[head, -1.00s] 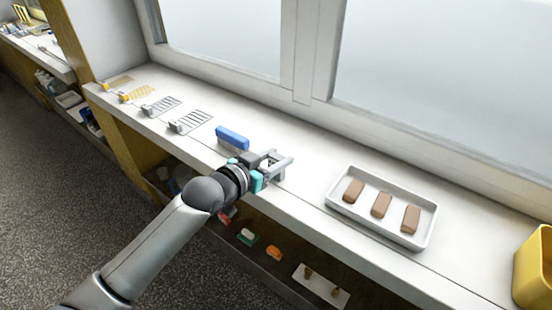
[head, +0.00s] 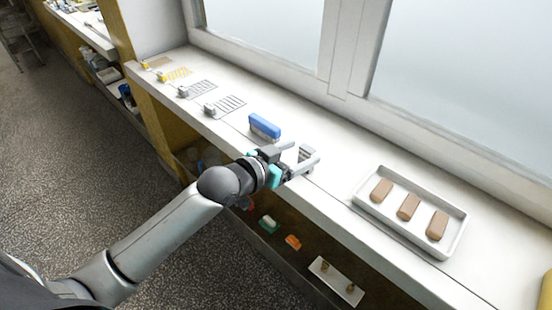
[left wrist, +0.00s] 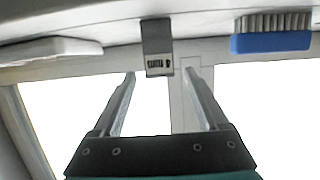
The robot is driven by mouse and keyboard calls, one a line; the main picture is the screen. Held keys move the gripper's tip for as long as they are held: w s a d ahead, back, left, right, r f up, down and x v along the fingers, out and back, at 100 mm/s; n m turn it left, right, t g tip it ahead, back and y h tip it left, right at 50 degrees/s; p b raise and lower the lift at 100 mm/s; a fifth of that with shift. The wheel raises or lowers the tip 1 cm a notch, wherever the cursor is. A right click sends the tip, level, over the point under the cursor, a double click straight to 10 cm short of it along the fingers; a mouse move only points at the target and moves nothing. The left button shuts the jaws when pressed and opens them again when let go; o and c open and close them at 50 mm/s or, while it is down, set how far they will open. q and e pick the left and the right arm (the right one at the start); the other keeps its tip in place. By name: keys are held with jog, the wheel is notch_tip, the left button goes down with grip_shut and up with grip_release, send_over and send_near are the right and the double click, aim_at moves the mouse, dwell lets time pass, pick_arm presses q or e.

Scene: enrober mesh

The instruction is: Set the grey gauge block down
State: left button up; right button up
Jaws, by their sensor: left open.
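The grey gauge block (head: 306,152) stands on the white window counter (head: 335,187), between the fingertips of my left gripper (head: 304,155) in the head view. In the left wrist view the grey block (left wrist: 157,38), with dark markings on its end face, touches the counter and lies just beyond the fingertips. My left gripper (left wrist: 160,74) is open there, one finger to each side of the block, with a gap visible on both sides. My right gripper is in neither view.
A blue brush (head: 264,126) lies left of the block; it also shows in the left wrist view (left wrist: 270,42). A white tray (head: 408,248) with brown bars stands to the right. Wire-mesh tools (head: 226,105) lie farther left. A shelf below the counter holds small items.

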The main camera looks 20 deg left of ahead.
pick_arm(q)
jog(key=p+v, duration=0.1)
jog(key=v, duration=0.7)
jog(key=shift+s+p, duration=0.3)
jog(key=shift+s, duration=0.05)
jog(key=shift+a+r, duration=0.1)
jog(key=shift+a, duration=0.05)
jog(key=s+a+f+n+g+y, duration=0.1)
jog(key=s+a+f+g+y, duration=0.15)
jog(key=f, duration=0.75)
jog(key=s+a+f+n+g+y, duration=0.1)
jog(key=s+a+f, duration=0.25)
jog(key=f, duration=0.65)
jog(key=s+a+f+n+g+y, duration=0.1)
jog(key=s+a+f+g+y, duration=0.15)
jog(key=f, duration=0.85)
jog(key=s+d+f+g, duration=0.2)
jog(key=s+f, duration=0.3)
jog(key=s, duration=0.4)
jog(key=s+d+f+m+g, duration=0.1)
jog(key=s+d+f+g, duration=0.1)
jog(key=s+f, duration=0.4)
jog(key=s+d+f+g, duration=0.2)
jog(key=s+d+f, duration=0.2)
jog(key=s, duration=0.8)
jog(key=shift+s+d+f+g+h, duration=0.15)
jog(key=shift+s+f+g+h, duration=0.2)
jog(key=shift+f, duration=0.45)
